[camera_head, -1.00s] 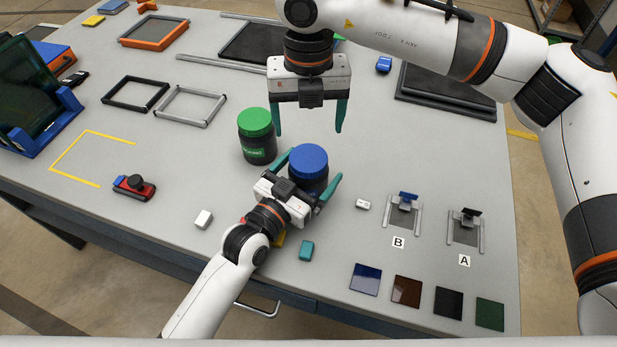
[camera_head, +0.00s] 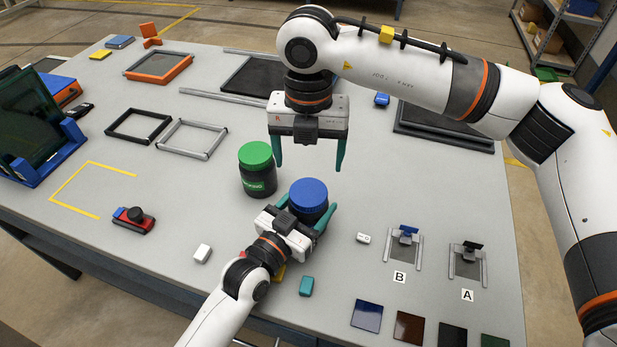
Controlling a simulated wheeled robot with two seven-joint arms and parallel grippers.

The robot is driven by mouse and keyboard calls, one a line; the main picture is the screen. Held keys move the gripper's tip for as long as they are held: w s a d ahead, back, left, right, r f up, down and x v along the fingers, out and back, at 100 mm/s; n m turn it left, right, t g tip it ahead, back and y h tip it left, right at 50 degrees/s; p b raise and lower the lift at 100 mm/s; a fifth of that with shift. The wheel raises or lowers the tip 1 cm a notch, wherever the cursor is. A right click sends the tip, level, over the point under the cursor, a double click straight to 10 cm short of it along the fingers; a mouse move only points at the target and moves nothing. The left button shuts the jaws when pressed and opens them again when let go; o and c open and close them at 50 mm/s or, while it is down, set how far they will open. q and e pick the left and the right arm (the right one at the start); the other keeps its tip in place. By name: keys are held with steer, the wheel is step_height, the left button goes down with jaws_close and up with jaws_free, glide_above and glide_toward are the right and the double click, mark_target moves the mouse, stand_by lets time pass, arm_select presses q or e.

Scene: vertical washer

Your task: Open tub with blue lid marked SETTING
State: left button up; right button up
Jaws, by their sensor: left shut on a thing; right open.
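The tub with the blue lid (camera_head: 308,194) stands upright on the table; its dark body is mostly hidden and I cannot read a label on it. My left gripper (camera_head: 305,214) is shut on this tub, its teal fingers on either side of the body below the lid. My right gripper (camera_head: 309,168) hangs above and behind the blue lid, pointing down, open and empty, its fingers wide apart. The blue lid sits on the tub. A second dark tub with a green lid (camera_head: 256,169) stands just left of the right gripper, apart from it.
Right of the blue-lidded tub are a small white block (camera_head: 363,238) and fixtures B (camera_head: 404,245) and A (camera_head: 468,262). Coloured glass squares (camera_head: 367,315) lie at the front right. Small white (camera_head: 202,253) and teal (camera_head: 306,286) blocks lie near the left arm. Frames lie at the back left.

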mark_target(308, 192)
steer(key=m, duration=0.6)
steer(key=shift+m, duration=0.3)
steer(key=shift+f, duration=0.3)
step_height(308, 192, down, 7)
steer(key=shift+f, duration=0.2)
steer(key=shift+c, duration=0.3)
